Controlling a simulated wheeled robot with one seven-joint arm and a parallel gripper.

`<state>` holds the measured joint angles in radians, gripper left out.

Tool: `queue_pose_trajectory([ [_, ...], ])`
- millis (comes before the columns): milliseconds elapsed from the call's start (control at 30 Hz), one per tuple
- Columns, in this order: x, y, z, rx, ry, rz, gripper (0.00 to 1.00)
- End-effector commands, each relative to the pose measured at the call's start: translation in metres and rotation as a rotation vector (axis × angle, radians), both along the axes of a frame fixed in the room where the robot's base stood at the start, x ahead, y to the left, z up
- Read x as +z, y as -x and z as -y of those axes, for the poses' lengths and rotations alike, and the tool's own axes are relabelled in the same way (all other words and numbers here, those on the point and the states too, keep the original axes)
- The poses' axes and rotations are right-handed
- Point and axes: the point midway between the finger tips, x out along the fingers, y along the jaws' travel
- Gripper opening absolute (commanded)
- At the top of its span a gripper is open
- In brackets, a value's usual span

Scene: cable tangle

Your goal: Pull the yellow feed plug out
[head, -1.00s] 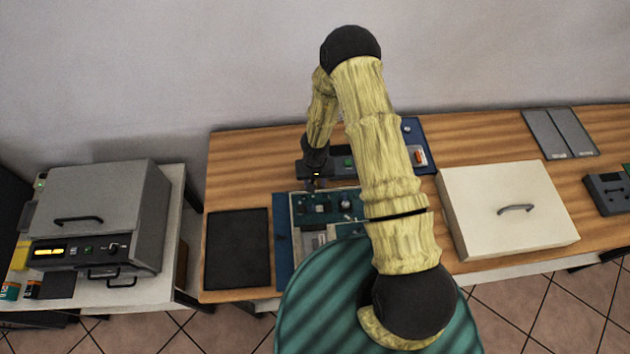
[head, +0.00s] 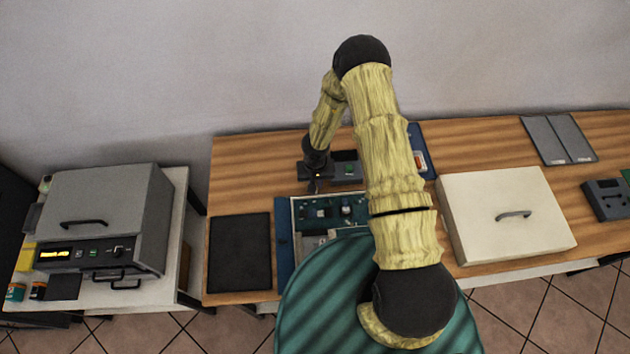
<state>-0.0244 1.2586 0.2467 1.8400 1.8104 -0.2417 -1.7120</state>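My gripper (head: 315,187) points down just behind the far edge of a green circuit board (head: 320,212), in front of a dark box (head: 347,169) with a small green mark. The fingers are small and dark, and I cannot tell whether they are open or shut or whether they hold anything. I cannot make out a yellow feed plug or its cable in this view. My padded arm hides the right part of the board and part of the area behind it.
A black mat (head: 239,252) lies left of the board. A cream box (head: 507,215) with a handle stands to the right. A blue tray (head: 421,150) lies behind my arm. A grey oven-like unit (head: 100,220) stands on a separate table at left.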

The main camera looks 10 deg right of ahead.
Motion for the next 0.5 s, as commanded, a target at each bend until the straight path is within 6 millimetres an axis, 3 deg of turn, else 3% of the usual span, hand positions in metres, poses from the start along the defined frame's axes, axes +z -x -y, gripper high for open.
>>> queue_pose_trajectory([
  [100, 0.0019, -0.0066, -0.0009, 0.001, -0.003, 0.014, 0.00],
  [133, 0.0020, -0.0068, -0.0012, 0.001, -0.003, 0.015, 0.15],
  [233, 0.0020, -0.0063, -0.0030, 0.005, -0.002, 0.015, 0.35],
  [500, 0.0015, -0.0036, -0.0059, 0.012, -0.002, 0.010, 0.36],
])
